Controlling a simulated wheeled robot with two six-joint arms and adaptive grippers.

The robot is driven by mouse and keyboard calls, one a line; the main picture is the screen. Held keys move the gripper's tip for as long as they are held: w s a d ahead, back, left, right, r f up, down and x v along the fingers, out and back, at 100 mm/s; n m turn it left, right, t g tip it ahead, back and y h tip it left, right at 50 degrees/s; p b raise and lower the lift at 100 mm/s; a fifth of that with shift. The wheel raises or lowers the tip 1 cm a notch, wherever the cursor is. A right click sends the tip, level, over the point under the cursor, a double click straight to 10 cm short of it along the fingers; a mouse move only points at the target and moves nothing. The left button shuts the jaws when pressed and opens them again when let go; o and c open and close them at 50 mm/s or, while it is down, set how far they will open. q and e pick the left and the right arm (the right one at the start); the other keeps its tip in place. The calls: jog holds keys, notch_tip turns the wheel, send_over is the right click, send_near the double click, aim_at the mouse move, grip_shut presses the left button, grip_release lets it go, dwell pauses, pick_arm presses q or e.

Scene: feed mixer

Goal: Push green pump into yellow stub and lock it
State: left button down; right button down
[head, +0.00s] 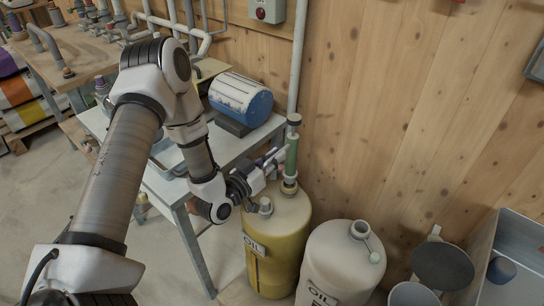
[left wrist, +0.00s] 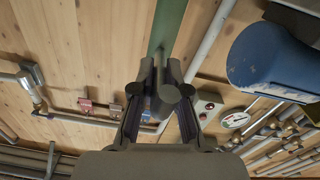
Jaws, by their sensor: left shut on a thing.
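The green pump (head: 292,152) stands upright at the rear of the yellow oil tank (head: 275,238), with a dark knob on its top. Its lower end is at the pale yellow stub (head: 289,188) on the tank's top. I cannot tell how deep it sits in the stub. My left gripper (head: 281,158) comes from the left and is shut on the pump's side. My right gripper is not in view.
A white oil tank (head: 342,262) stands right of the yellow one. A grey table (head: 160,190) with a blue motor (head: 241,99) is at the left. The wooden wall (head: 390,110) and a vertical pipe (head: 298,60) are close behind. A grey bin (head: 510,255) stands far right.

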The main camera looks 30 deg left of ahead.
pick_arm(q)
jog(key=shift+f+b, duration=0.55)
jog(key=shift+f, duration=0.2)
jog(key=shift+s+f, duration=0.1)
jog(key=shift+f, duration=0.1)
jog(key=shift+b, duration=0.35)
dwell(1.0)
jog(key=shift+s+a+f+b, duration=0.1)
jog(key=shift+s+f+b, duration=0.1)
jog(key=shift+f+b, duration=0.75)
dwell(0.3)
